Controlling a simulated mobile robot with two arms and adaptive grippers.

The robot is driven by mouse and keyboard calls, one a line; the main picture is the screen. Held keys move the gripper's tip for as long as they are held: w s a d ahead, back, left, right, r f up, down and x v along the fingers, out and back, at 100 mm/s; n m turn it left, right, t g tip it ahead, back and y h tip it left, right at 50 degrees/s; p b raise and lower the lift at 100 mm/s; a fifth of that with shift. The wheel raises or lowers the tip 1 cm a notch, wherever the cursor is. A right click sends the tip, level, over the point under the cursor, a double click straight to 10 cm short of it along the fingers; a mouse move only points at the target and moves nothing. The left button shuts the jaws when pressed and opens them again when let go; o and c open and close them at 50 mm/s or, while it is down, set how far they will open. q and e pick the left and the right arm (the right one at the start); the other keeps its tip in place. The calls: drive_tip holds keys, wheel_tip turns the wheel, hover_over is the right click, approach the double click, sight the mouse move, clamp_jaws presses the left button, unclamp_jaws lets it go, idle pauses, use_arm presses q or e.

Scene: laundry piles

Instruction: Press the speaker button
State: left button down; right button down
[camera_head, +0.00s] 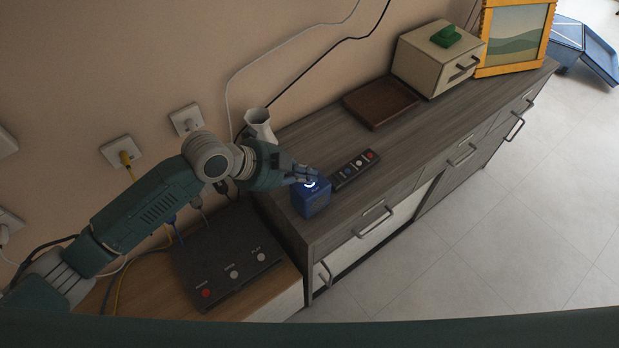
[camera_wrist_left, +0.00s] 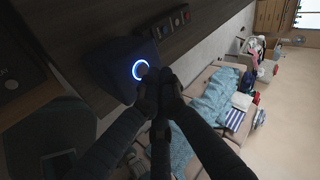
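The speaker is a small blue cube (camera_head: 314,203) near the left front corner of the grey wooden cabinet (camera_head: 400,150). Its top has a glowing ring-shaped button, which shows as a bright blue-white ring in the left wrist view (camera_wrist_left: 140,69). My left gripper (camera_head: 309,179) is at the speaker's top, reaching in from the left. In the left wrist view its dark fingertips (camera_wrist_left: 160,78) are together, with nothing between them, and overlap the ring's lower right edge. I cannot tell whether they touch the button. My right gripper is not in view.
A dark remote (camera_head: 355,170) lies just right of the speaker. A white vase (camera_head: 260,124) stands behind my left gripper. A brown tray (camera_head: 381,102) and a cream box (camera_head: 435,62) are farther right. A black button box (camera_head: 228,255) sits on the lower wooden surface.

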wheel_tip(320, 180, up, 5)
drive_tip(key=p, duration=0.4)
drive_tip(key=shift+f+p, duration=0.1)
drive_tip(key=shift+p, duration=0.25)
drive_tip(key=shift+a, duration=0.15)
idle(0.9)
